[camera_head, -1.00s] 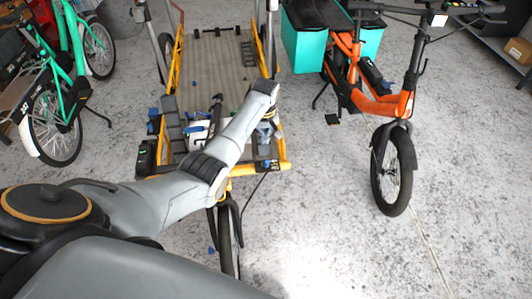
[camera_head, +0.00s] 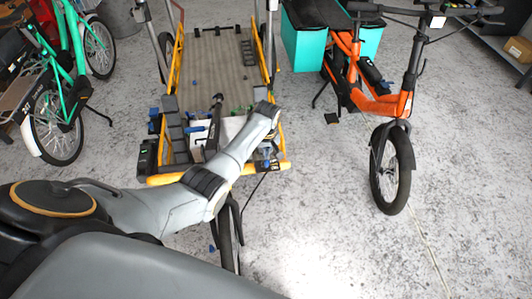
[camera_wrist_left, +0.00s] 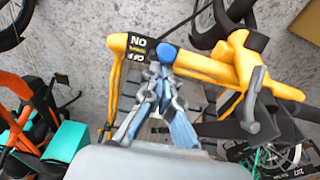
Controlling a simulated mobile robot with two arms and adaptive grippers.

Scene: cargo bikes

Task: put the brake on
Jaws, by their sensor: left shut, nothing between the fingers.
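The yellow-framed cargo bike (camera_head: 176,179) stands in front of me with its flat grey load bed. In the left wrist view its yellow front bar (camera_wrist_left: 202,66) carries a black ON/OFF label plate (camera_wrist_left: 138,47). A round blue knob (camera_wrist_left: 167,53) sits at the bar beside the plate. My left gripper (camera_wrist_left: 161,78) is shut and empty, with its fingertips close to the knob. Whether they touch it I cannot tell. In the head view the left gripper (camera_head: 267,150) is at the bike's front right corner, partly hidden by my wrist. My right gripper is not in view.
An orange bike (camera_head: 385,105) with turquoise bags stands to the right. A turquoise bike (camera_head: 60,90) stands at the left. A cardboard box (camera_head: 518,50) lies on a shelf at the far right. The floor at front right is clear.

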